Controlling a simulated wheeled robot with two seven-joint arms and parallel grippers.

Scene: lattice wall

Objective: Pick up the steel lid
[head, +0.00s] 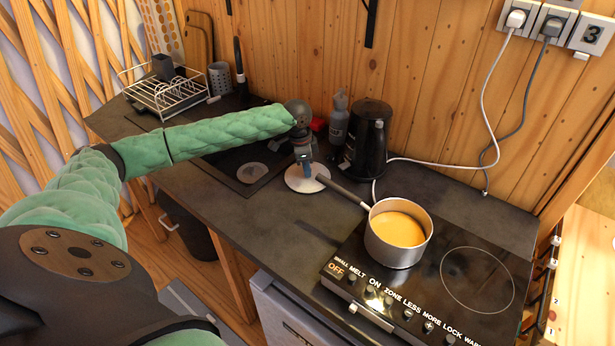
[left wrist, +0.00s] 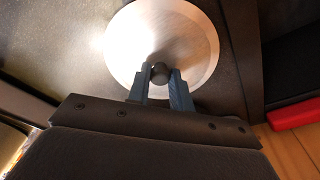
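The steel lid (head: 294,184) is a round, shiny disc with a small dark knob, at the counter's middle, left of the pot. My left gripper (head: 308,172) points down over it and hides part of it. In the left wrist view the lid (left wrist: 190,25) fills the upper middle. The fingers of my left gripper (left wrist: 159,78) stand on both sides of the dark knob (left wrist: 159,72), which fills the gap between them. The lid looks flat, on or very close to the counter; I cannot tell if there is a gap. My right gripper is not in view.
A pot (head: 382,240) of orange liquid stands on the hob (head: 470,300), its handle reaching toward the lid. A black kettle (head: 368,140) and a grey bottle (head: 339,118) stand behind. A dish rack (head: 165,95) is at far left. Counter (head: 270,225) in front is clear.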

